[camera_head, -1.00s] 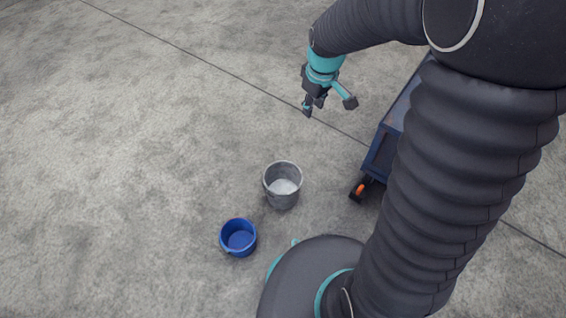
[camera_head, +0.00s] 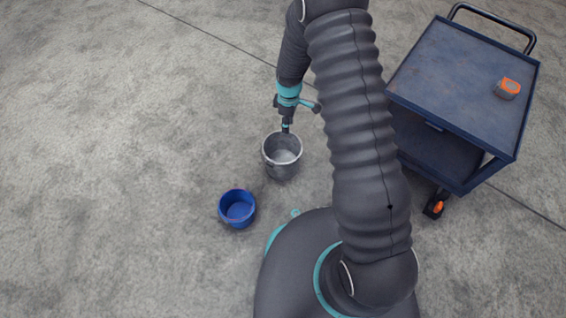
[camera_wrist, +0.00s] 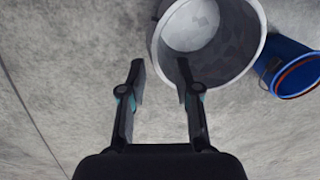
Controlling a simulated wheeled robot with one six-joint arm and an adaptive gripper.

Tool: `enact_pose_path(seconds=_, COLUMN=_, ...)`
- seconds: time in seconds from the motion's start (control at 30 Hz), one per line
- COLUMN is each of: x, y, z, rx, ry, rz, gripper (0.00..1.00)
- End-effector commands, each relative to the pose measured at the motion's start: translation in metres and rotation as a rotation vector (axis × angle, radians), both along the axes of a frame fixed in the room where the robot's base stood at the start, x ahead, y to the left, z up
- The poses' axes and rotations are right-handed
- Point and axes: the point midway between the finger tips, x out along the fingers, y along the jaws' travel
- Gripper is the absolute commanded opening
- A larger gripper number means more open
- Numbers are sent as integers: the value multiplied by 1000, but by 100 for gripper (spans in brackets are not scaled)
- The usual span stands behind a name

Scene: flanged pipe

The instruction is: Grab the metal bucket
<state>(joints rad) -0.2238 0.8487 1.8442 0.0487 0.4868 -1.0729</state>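The grey metal bucket (camera_head: 283,168) stands upright and open-topped on the concrete floor in the head view. My gripper (camera_head: 286,129) is just above and behind its far rim in that view. In the wrist view the bucket (camera_wrist: 244,50) fills the upper right, with its pale inner bottom showing. My gripper (camera_wrist: 160,78) is open there, its two fingers apart with floor between them. The right fingertip overlaps the bucket's near rim in the picture; I cannot tell whether they touch. Nothing is held.
A blue bucket (camera_head: 238,207) stands on the floor left of and nearer than the metal one; it also shows in the wrist view (camera_wrist: 290,62). A dark blue cart (camera_head: 455,90) with an orange-and-black item (camera_head: 507,88) on top stands to the right. The floor at left is clear.

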Motion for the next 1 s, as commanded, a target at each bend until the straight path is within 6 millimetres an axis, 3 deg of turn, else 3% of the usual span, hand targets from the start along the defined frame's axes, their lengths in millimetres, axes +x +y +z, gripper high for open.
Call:
enact_pose_path(seconds=0.1, x=-2, y=0, z=-26, rx=-1, ry=3, rz=-1, gripper=32)
enact_pose_path(seconds=0.3, x=-3, y=0, z=-54, rx=0, ry=2, rz=-1, gripper=32)
enact_pose_path(seconds=0.57, x=-3, y=1, z=-66, rx=0, ry=0, rz=-2, gripper=32)
enact_pose_path(seconds=0.9, x=-4, y=1, z=-109, rx=0, ry=2, rz=-2, gripper=32)
enact_pose_path(seconds=1.0, x=-4, y=2, z=-113, rx=0, ry=0, rz=-2, gripper=32)
